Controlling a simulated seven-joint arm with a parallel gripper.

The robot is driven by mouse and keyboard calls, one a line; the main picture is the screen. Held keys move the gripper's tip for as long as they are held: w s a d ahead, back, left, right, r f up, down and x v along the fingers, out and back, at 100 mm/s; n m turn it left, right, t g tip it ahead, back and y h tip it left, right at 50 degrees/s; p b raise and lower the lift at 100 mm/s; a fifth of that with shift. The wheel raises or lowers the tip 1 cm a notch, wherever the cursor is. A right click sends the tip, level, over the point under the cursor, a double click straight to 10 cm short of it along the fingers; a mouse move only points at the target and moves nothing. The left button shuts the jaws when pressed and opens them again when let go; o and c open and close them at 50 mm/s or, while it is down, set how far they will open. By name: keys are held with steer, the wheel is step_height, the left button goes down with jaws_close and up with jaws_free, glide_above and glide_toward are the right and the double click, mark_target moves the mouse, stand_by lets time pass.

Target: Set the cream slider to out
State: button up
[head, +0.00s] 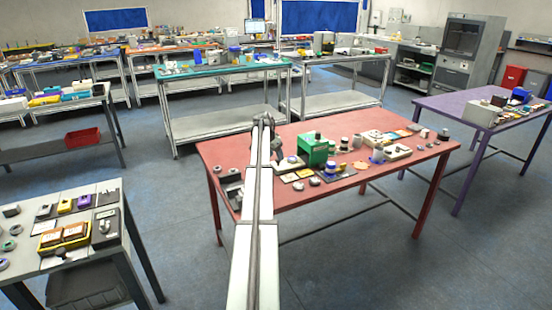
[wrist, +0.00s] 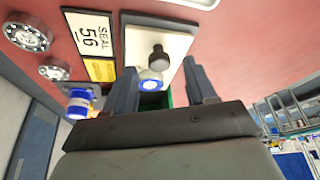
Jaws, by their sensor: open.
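In the wrist view a cream plate (wrist: 135,40) with a dark round knob (wrist: 158,57) lies on the red table. I cannot tell whether this is the cream slider, or read any "out" marking. My gripper (wrist: 163,75) is open, and its two dark fingers stand apart with the knob appearing between them in the picture; no contact shows. In the head view my gripper (head: 265,128) is over the left part of the red table. A cream plate (head: 290,164) lies just right of my arm there. Other pale panels (head: 397,152) lie further right.
A green machine (head: 315,150) stands right of my arm. A "SEAL 56" card (wrist: 88,35), round metal pieces (wrist: 27,37) and a blue-white bottle (wrist: 80,103) lie left.

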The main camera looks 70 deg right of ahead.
steer(key=v, duration=1.1)
steer(key=shift+w+a+r, duration=0.1)
steer(key=shift+a, duration=0.05)
